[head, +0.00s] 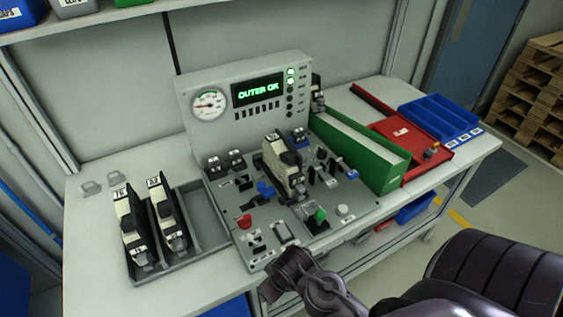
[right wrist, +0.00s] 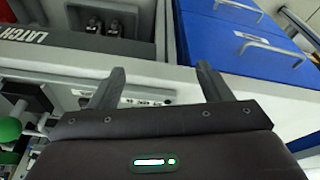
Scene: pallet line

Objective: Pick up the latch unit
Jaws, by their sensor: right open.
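Two cream-and-black units, a left one (head: 130,225) and a right one (head: 168,214), stand side by side in a grey tray (head: 208,222) left of the test console. A similar unit (head: 283,163) sits on the console's deck. My right gripper (head: 276,284) is at the console's front edge, open and empty, apart from the units. Its two fingers show in the right wrist view (right wrist: 160,72). My left gripper is not in view.
The console (head: 243,130) has a gauge and a screen reading "OUTER OK"; its deck holds knobs and levers, including a green knob (head: 317,215). Green (head: 370,158), red (head: 412,140) and blue (head: 440,118) bins stand right. Table space left of the tray is mostly clear.

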